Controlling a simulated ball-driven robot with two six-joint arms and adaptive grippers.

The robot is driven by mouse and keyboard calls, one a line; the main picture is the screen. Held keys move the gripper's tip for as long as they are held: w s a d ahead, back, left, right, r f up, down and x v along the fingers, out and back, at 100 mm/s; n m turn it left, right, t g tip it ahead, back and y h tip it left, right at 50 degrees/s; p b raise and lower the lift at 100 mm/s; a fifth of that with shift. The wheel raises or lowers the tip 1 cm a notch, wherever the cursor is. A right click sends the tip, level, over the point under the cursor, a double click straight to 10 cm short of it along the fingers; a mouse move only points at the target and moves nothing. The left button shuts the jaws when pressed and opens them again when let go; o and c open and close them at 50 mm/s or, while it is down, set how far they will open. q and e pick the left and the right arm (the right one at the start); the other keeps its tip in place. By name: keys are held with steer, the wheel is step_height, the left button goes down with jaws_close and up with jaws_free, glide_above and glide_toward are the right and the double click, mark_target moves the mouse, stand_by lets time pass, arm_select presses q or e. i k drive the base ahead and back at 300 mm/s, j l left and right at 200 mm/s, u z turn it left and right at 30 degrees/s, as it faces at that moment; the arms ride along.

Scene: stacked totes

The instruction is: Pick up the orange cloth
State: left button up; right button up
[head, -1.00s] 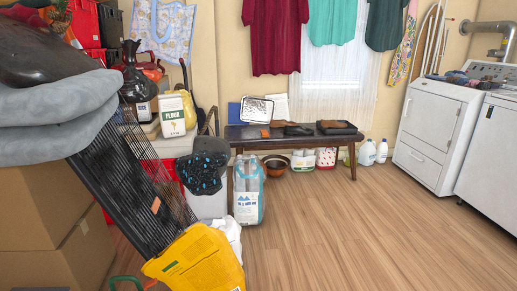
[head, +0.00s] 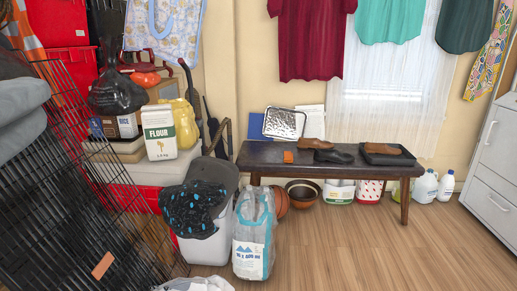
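An orange cloth with a pale checked pattern (head: 24,32) shows at the upper left edge, in front of the red totes and partly cut off by the frame. Neither of my grippers is in view.
A black wire rack (head: 70,180) leans across the left foreground. Red totes (head: 68,75) are stacked behind it. A flour bag (head: 159,133) stands on a tote. A dark bench (head: 260,158) holds shoes and a tray. The wooden floor (head: 380,260) at right is clear.

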mark_target(289, 156)
steer(key=i+l+u, duration=0.3)
steer(key=i+l, duration=0.25)
steer(key=i+l+u, duration=0.25)
steer(key=i+l, duration=0.45)
